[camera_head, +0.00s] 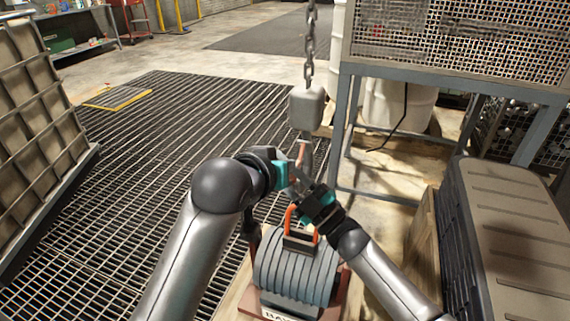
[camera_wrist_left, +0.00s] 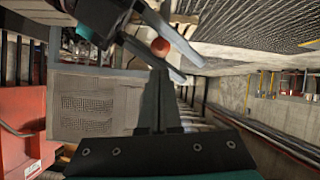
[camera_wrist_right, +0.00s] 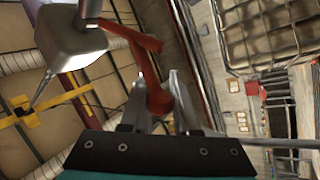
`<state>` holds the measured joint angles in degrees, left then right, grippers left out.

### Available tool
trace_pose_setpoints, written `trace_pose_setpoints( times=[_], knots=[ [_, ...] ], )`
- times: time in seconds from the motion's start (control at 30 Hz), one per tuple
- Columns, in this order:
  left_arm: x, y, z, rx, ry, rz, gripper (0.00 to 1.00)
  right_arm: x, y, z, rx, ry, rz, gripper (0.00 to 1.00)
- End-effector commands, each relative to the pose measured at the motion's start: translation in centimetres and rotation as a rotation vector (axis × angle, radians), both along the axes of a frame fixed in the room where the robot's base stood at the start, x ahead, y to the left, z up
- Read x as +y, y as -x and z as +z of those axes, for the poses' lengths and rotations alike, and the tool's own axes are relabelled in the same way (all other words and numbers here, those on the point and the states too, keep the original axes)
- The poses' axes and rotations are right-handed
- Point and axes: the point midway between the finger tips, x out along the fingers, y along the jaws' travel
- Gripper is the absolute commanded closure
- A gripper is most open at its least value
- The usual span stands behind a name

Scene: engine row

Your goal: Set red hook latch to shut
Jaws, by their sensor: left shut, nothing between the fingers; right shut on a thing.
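The red hook latch (camera_wrist_right: 143,62) hangs below the grey hook block (camera_wrist_right: 70,35) in the right wrist view, a bent red arm with a rounded end. In the head view the latch (camera_head: 301,155) shows just under the block (camera_head: 305,106), partly hidden by my grippers. My right gripper (camera_wrist_right: 158,98) is shut on the latch's rounded end. That red end (camera_wrist_left: 160,46) also shows between the right fingers in the left wrist view. My left gripper (camera_wrist_left: 158,98) is shut and empty, close beside the right one. The lower hook is largely hidden.
A chain (camera_head: 310,45) holds the block. A ribbed grey motor (camera_head: 297,268) with an orange-red handle (camera_head: 289,222) stands below my grippers. A mesh-sided frame (camera_head: 440,50) and a dark ribbed case (camera_head: 510,230) stand at right. The grated floor (camera_head: 130,170) at left is open.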

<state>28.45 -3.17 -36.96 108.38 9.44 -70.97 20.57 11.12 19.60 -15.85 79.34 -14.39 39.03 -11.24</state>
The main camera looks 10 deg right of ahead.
Motion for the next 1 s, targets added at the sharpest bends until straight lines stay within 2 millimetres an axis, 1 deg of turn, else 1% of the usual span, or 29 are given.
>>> trace_pose_setpoints(
  times=[0.03,0.2,0.43,0.47,0.5,0.57,0.83,1.0],
  knots=[
    [0.0,0.0,-0.1,0.001,-0.001,0.0,1.0,0.0,-0.2,0.5,-0.01,-0.003,0.0,1.0],
    [0.0,0.3,-1.4,0.003,-0.001,0.0,1.0,0.0,-0.2,0.5,-0.009,-0.003,-0.001,1.0],
    [0.0,0.3,-1.6,0.006,-0.004,-0.001,1.0,0.1,-0.1,0.5,-0.01,-0.003,0.0,1.0],
    [0.0,0.3,-1.7,0.006,-0.004,0.0,1.0,0.1,-0.1,0.5,-0.01,-0.003,0.0,0.68],
    [0.0,0.3,-1.7,0.007,-0.005,-0.001,1.0,0.1,-0.1,0.5,-0.011,-0.003,0.0,0.63],
    [0.0,0.3,-1.7,0.007,-0.005,-0.001,1.0,0.1,-0.1,0.5,-0.011,-0.003,0.0,0.57],
    [0.1,0.3,-1.7,0.009,-0.007,0.0,1.0,0.1,0.0,0.5,-0.01,-0.004,0.003,0.57],
    [0.1,0.3,-0.8,0.009,-0.007,0.001,1.0,0.2,0.1,1.0,0.015,-0.021,0.004,0.57]
  ],
)
